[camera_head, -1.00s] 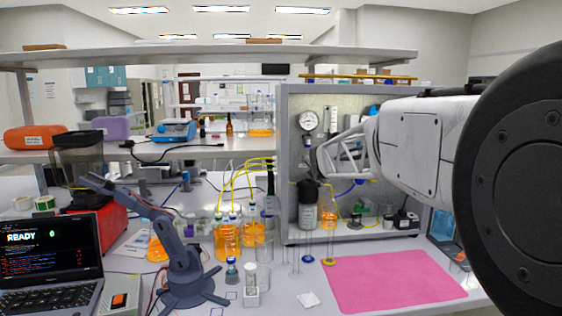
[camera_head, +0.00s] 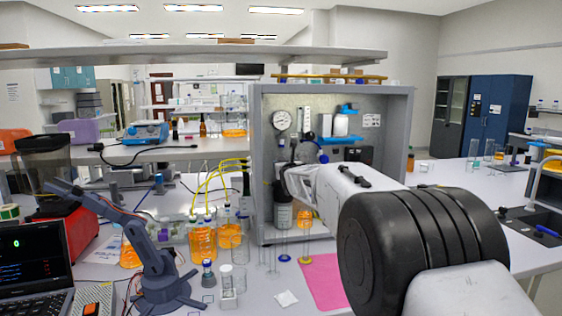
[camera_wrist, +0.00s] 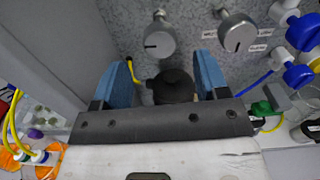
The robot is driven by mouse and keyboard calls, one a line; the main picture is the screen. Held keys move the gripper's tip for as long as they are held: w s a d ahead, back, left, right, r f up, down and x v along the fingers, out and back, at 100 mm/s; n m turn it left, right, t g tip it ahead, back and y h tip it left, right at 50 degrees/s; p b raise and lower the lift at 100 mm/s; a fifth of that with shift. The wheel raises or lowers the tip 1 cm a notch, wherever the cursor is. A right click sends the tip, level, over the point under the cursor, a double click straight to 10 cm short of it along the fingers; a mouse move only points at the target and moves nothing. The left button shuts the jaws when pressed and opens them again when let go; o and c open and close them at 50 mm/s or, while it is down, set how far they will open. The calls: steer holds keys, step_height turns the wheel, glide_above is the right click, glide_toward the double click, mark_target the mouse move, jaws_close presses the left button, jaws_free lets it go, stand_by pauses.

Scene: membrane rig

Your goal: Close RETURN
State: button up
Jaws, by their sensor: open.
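My gripper (camera_wrist: 163,76) is open, with its two blue fingers apart and pointing at the rig's speckled panel. In the head view my gripper (camera_head: 287,176) is in front of the rig cabinet, below the round gauge (camera_head: 282,120). In the wrist view a metal knob (camera_wrist: 160,38) is just beyond the fingers, and a second metal knob (camera_wrist: 238,33) is to its right. Blue valve handles (camera_wrist: 301,31) show at the right edge. Small labels beside the knobs are too small to read, so I cannot tell which part is RETURN. A dark round cap (camera_wrist: 173,86) shows between the fingers; contact is not clear.
Flasks of orange liquid (camera_head: 202,241) with yellow tubing stand left of the cabinet (camera_head: 257,165). A small dark robot arm (camera_head: 150,245) and a laptop (camera_head: 35,270) are farther left. A pink mat (camera_head: 322,285) lies in front. The cabinet's side wall is close left of my gripper.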

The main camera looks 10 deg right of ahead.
mark_target(281, 159)
steer(key=shift+w, duration=0.15)
steer(key=shift+w, duration=3.75)
steer(key=c, duration=0.9)
steer(key=shift+c, duration=0.2)
